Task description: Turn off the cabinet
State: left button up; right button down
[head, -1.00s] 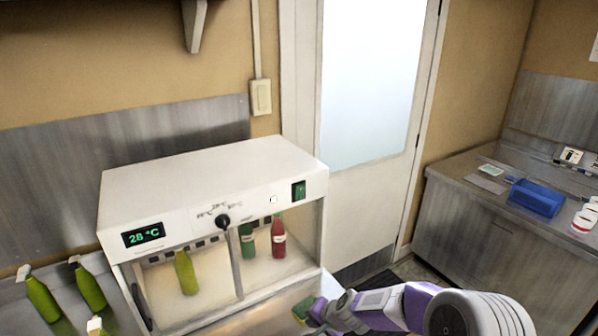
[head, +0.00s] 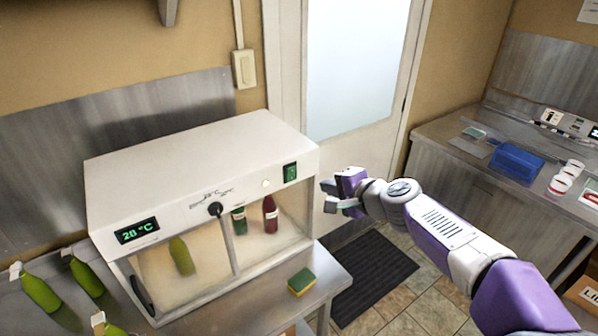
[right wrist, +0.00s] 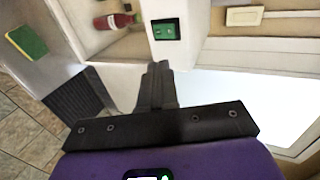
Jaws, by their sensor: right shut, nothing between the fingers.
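The cabinet (head: 200,165) is a white box with glass doors on the metal counter at the left of the head view. Its display (head: 137,231) reads 28 °C in green. A green rocker switch (head: 290,173) is at the right end of its front panel; it also shows in the right wrist view (right wrist: 167,30), beyond my fingers. A black knob (head: 215,209) is mid-panel. My right gripper (head: 330,195) is shut and empty, to the right of the cabinet's front corner, apart from the switch. My left gripper is not in view.
Bottles, one red (head: 270,214), stand inside the cabinet. A yellow-green sponge (head: 301,282) lies on the counter's right end. A blue bin (head: 516,162) is on the far right counter. A dark mat (head: 385,280) lies on the floor.

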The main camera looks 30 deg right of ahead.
send_near(292, 170)
notch_tip(292, 170, down, 4)
jog(key=w, duration=0.3)
jog(key=w+r, duration=0.1)
jog(key=shift+w+a+p, duration=0.1)
jog(key=shift+w+p, duration=0.2)
jog(key=shift+p, duration=0.1)
jog(key=shift+w, duration=0.65)
